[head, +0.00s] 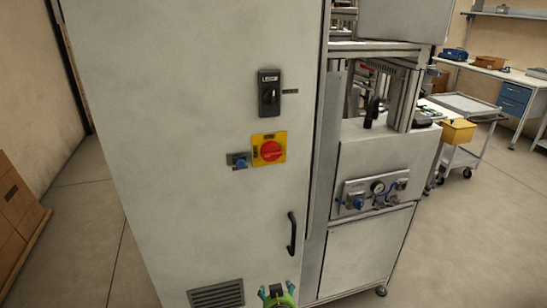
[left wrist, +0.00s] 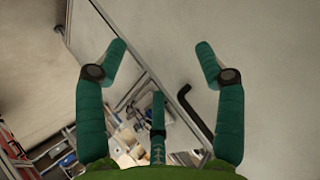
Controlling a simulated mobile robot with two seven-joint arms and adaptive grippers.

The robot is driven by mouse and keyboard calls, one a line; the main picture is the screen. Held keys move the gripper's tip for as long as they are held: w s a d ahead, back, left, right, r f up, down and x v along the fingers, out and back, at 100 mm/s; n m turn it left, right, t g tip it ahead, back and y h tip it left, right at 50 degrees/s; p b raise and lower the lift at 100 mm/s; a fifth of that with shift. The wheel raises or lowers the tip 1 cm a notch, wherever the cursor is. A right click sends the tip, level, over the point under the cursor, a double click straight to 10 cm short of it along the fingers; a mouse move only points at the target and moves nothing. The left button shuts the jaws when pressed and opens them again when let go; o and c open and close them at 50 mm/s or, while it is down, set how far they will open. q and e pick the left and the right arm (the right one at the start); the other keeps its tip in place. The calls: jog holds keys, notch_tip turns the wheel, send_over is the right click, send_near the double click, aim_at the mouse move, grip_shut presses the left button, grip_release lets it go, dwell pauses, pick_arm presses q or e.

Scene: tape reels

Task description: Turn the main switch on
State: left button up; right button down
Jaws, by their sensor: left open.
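The main switch appears to be the red rotary knob (head: 271,151) on a yellow plate, on the front of the pale grey cabinet (head: 185,120). My left gripper (head: 277,288) has green fingers and is at the bottom edge of the head view, below the door handle and well below the red knob. In the left wrist view its fingers (left wrist: 161,46) are spread with nothing between the tips. The red knob is not visible there. My right gripper is not in view.
A black door handle (head: 292,233) sticks out above my left gripper; it also shows in the left wrist view (left wrist: 197,110). A vent (head: 216,294) is low on the cabinet. A machine with a gauge panel (head: 376,190) stands at the right. Brown boxes (head: 15,215) stand at the left.

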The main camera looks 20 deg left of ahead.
pick_arm(q)
jog(key=w+r+n+t+y+p, duration=0.1)
jog(key=w+r+n+t, duration=0.1)
jog(key=r, duration=0.8)
jog(key=w+r+n+t+y+p, duration=0.1)
jog(key=w+r+y, duration=0.15)
jog(key=r, duration=0.85)
jog(key=n+t+y+p, duration=0.2)
jog(key=n+y+p, duration=0.1)
jog(key=n, duration=0.3)
send_near(273, 155)
jog(key=x, duration=0.3)
jog(key=p+x, duration=0.3)
jog(key=x, duration=0.3)
jog(key=shift+w+a+r, duration=0.1)
jog(key=shift+w+a, duration=0.05)
jog(key=shift+a, duration=0.05)
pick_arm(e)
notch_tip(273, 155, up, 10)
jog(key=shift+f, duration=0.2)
pick_arm(q)
jog(key=shift+c, duration=0.4)
jog(key=c, duration=1.1)
